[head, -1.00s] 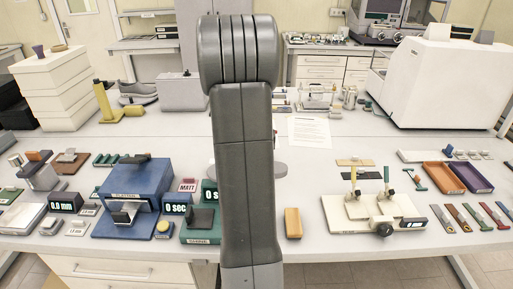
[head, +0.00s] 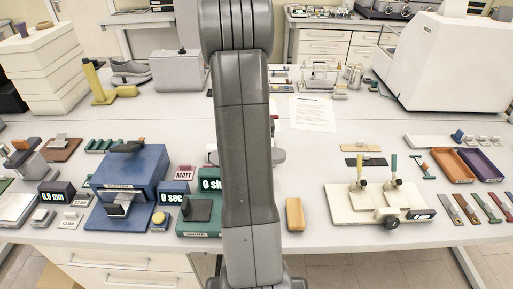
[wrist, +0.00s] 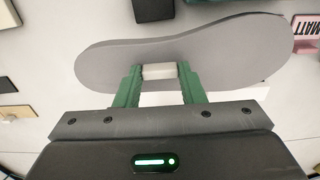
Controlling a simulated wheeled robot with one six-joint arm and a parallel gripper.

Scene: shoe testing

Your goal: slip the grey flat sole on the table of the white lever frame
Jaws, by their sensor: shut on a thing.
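The grey flat sole (wrist: 205,50) spans the wrist view, its wide rounded end at the right. My gripper (wrist: 158,73) has its green fingers on either side of a small pale block at the sole's near edge, closed on it. In the head view my arm hides the gripper; a grey rounded end (head: 278,156), apparently the sole, shows beside the arm. The white lever frame (head: 345,208) stands at the table's front right, with two upright levers and a small display. The sole is well left of it.
An orange block (head: 294,214) lies between my arm and the frame. A blue box (head: 128,180) and a green device (head: 200,215) stand to the left. Orange and purple trays (head: 480,164) lie right of the frame. A paper sheet (head: 312,114) lies behind.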

